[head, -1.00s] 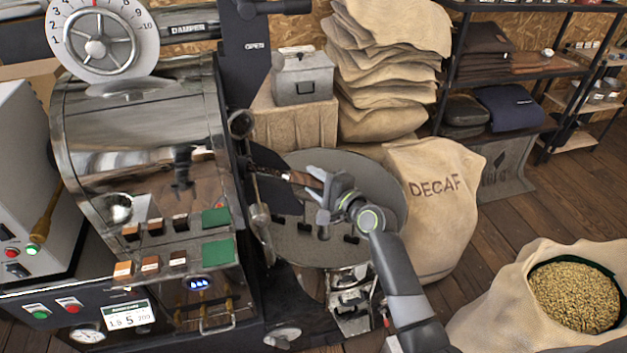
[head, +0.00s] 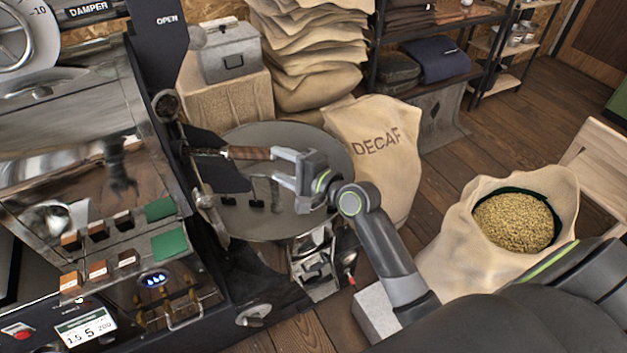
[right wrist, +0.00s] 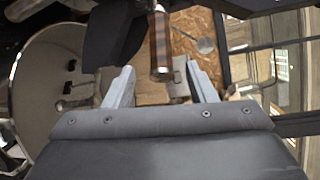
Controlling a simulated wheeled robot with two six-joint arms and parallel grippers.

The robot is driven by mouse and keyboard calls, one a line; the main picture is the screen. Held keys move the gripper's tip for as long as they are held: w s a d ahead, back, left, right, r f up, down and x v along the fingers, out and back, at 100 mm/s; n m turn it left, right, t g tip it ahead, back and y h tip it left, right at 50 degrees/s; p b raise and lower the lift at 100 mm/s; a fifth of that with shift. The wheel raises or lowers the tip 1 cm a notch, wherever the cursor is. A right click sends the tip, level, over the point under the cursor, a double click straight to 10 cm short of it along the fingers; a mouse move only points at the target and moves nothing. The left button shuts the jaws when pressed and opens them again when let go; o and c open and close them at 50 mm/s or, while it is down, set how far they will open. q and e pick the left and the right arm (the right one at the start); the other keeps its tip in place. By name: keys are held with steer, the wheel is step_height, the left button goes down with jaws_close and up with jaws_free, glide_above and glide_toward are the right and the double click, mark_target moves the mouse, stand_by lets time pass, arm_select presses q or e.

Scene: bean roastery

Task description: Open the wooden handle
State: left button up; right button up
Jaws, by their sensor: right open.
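The wooden handle (head: 248,153) is a brown bar sticking out to the right from the roaster's front, above the round cooling pan (head: 300,140). A dark plate (head: 222,174) hangs beside and below its inner end, out over the pan. My right gripper (head: 277,168) is open at the handle's free end. In the right wrist view the handle (right wrist: 160,42) points down toward the gap between the open fingers (right wrist: 160,75); whether a finger touches it I cannot tell. My left gripper is not in view.
The steel roaster (head: 80,140) fills the left. A DECAF sack (head: 375,165) stands right of the pan, and an open sack of beans (head: 450,250) is farther right. A grey metal box (head: 228,55) and stacked sacks (head: 305,60) are behind. Wooden floor lies clear between sacks and shelf.

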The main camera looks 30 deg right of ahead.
steer(key=b+v, duration=0.1)
steer(key=v, duration=0.7)
steer(key=shift+s, duration=0.3)
steer(key=shift+d, duration=0.1)
stand_by(0.3)
steer(key=shift+c, duration=0.8)
steer(key=shift+d+f+b, duration=0.15)
steer(key=shift+f+b, duration=0.1)
steer(key=shift+b, duration=0.15)
steer(key=shift+c, duration=1.1)
steer(key=d+f+t+h+b, duration=0.1)
steer(key=b, duration=0.1)
steer(key=s+d+f+t+h+b, duration=0.1)
steer(key=d+b, duration=0.1)
steer(key=b, duration=0.1)
steer(key=shift+s+d+f+t, duration=0.1)
steer(key=shift+s+f+t, duration=0.1)
steer(key=shift+t, duration=0.1)
jaws_close()
steer(key=w+a+h+p, duration=0.1)
steer(key=w+a, duration=0.4)
steer(key=w, duration=0.6)
steer(key=shift+w+a+r, duration=0.25)
steer(key=shift+w+a, duration=0.05)
